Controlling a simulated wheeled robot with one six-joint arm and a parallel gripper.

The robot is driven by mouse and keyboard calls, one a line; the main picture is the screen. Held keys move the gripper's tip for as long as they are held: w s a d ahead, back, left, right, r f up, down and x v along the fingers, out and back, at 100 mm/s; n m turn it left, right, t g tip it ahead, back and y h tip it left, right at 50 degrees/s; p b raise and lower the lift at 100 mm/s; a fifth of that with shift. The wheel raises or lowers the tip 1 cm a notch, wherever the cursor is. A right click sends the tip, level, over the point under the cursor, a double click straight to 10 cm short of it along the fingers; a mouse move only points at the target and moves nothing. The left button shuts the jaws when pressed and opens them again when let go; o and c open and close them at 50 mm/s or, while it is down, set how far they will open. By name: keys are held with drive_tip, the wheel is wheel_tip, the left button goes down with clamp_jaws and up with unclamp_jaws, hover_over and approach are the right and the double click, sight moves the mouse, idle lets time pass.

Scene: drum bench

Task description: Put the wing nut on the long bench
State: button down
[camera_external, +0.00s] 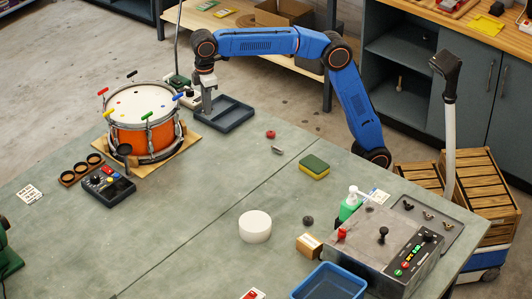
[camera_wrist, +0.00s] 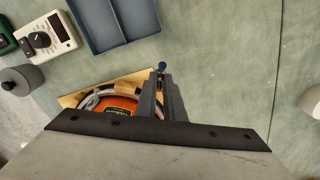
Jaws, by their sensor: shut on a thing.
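My gripper (camera_external: 207,108) points down between the orange drum (camera_external: 146,137) and the blue tray (camera_external: 233,113). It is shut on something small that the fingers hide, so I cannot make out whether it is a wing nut. In the wrist view, my gripper's fingers (camera_wrist: 162,88) are close together over the drum's edge, with a blue knob (camera_wrist: 162,66) at their tips. Small dark winged pieces (camera_external: 428,215) that look like wing nuts lie on a grey tray at the right. The wide grey-green bench (camera_external: 190,225) fills the foreground. A wooden-topped bench (camera_external: 212,22) stands behind.
The drum carries several coloured handles. A meter (camera_wrist: 47,37) stands near the blue tray.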

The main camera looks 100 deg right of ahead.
drive_tip(key=s+a+n, duration=0.1)
drive_tip(key=s+a, duration=0.6)
drive_tip(key=a, duration=0.8)
drive_tip(key=s+a+n, duration=0.2)
drive_tip(key=s+a, duration=0.5)
drive_tip(key=a, duration=0.8)
drive_tip(key=s+a+n, duration=0.1)
drive_tip(key=s+a, duration=0.6)
drive_tip(key=a, duration=0.7)
drive_tip(key=s+a+f+n, duration=0.1)
drive_tip(key=s+a, duration=1)
drive_tip(key=s, duration=0.1)
drive_tip(key=shift+s+f, duration=0.1)
drive_tip(key=shift+f, duration=4.75)
drive_tip(key=c, duration=1.9)
unclamp_jaws()
drive_tip(key=shift+f, duration=0.1)
drive_tip(key=shift+o, duration=0.2)
